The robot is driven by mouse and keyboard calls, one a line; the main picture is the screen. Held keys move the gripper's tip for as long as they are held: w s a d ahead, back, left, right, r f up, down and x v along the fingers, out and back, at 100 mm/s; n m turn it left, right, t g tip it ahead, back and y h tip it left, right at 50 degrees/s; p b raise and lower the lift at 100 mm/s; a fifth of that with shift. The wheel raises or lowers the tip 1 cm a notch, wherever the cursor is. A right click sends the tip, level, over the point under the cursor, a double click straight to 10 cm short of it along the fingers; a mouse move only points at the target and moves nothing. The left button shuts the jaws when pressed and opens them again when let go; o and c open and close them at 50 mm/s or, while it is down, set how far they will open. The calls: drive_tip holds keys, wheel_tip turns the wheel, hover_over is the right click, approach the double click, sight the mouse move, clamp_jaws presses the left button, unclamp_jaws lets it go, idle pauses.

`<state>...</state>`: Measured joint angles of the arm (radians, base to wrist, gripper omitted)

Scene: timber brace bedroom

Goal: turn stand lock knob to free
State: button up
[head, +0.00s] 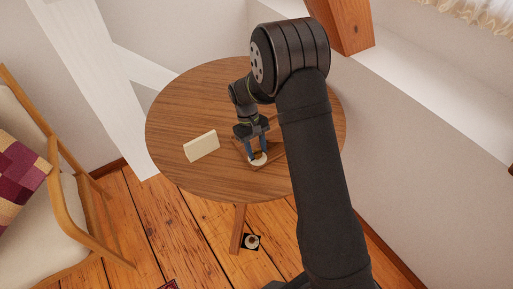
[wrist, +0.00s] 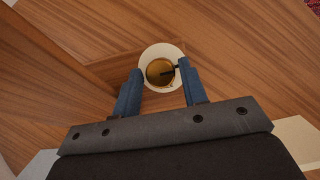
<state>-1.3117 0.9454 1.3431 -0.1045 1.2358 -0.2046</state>
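The lock knob (wrist: 158,73) is a round brass disc on a pale round plate (wrist: 154,51) in the wrist view. A dark pointer on it points right, and small marks too small to read show near its lower edge. In the head view the pale plate (head: 258,162) shows below my fingertips, on the wooden stand (head: 273,163) on the table. My gripper (wrist: 160,68) is open, with one blue finger on each side of the knob. A small gap seems to show on both sides; I cannot tell whether either finger touches. In the head view my gripper (head: 257,156) points down.
A cream block (head: 201,146) stands on the round wooden table (head: 190,100), left of my gripper. A chair (head: 70,190) is at the left, and a white brace (head: 95,70) rises behind the table. A small dark item (head: 251,242) lies on the floor.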

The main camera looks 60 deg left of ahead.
drive_tip(key=c, duration=0.7)
drive_tip(key=shift+m, duration=0.3)
drive_tip(key=m+g, duration=0.1)
drive_tip(key=m, duration=0.2)
drive_tip(key=shift+w, duration=0.15)
drive_tip(key=shift+m+g+y, duration=0.5)
drive_tip(key=shift+m+g, duration=0.3)
drive_tip(key=shift+m, duration=1.1)
drive_tip(key=shift+w, duration=0.1)
drive_tip(key=o, duration=0.7)
